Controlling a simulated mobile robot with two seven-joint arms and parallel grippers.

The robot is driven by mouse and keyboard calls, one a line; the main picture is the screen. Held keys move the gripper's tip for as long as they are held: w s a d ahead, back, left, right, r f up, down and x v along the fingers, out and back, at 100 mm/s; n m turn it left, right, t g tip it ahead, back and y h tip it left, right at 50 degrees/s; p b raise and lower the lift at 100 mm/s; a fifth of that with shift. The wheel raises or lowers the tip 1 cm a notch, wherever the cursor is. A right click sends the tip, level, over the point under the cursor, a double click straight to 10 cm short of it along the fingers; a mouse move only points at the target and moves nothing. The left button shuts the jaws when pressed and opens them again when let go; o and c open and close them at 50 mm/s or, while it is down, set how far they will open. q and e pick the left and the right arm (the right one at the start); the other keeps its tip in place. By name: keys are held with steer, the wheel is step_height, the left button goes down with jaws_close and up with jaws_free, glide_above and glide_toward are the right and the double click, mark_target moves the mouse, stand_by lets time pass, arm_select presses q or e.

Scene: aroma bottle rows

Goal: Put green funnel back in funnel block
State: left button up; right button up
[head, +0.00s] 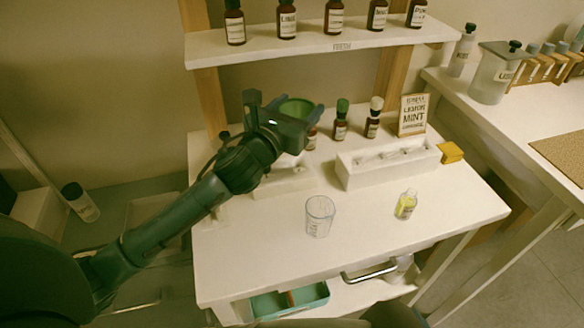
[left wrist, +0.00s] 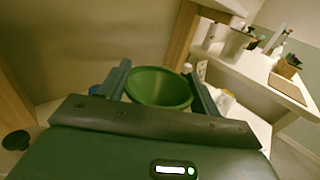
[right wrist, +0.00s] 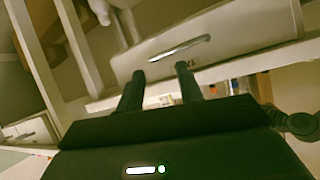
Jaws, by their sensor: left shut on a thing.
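The green funnel (head: 297,108) is held up by my left gripper (head: 290,120), above the back left of the white table. In the left wrist view the funnel (left wrist: 160,88) sits between the two fingers with its wide rim up; its lower part is hidden. A low white block (head: 285,182) stands on the table below my left gripper, partly hidden by my arm; I cannot tell for sure that it is the funnel block. My right gripper (right wrist: 159,90) shows in the right wrist view, fingers apart and empty, facing a white drawer front.
A long white tray (head: 385,172) holds clear pieces. A clear beaker (head: 319,215) and a small yellow vial (head: 405,205) stand in front. Dark bottles (head: 341,120) and a mint card (head: 412,115) stand behind. A bottle shelf (head: 310,45) hangs above.

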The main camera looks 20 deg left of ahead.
arm_select(q)
step_height(320, 180, down, 6)
steer(key=shift+r+b, duration=0.15)
steer(key=shift+b, duration=0.65)
step_height(320, 180, down, 4)
steer(key=shift+f+b, duration=0.15)
steer(key=shift+b, duration=0.45)
arm_select(e)
steer(key=shift+w+f+m, duration=0.1)
steer(key=shift+f+m, duration=0.2)
steer(key=shift+f, duration=0.35)
arm_select(q)
steer(key=shift+f, duration=0.4)
steer(key=shift+f+b, duration=0.2)
steer(key=shift+b, duration=0.1)
arm_select(e)
steer(key=shift+s+f, duration=0.25)
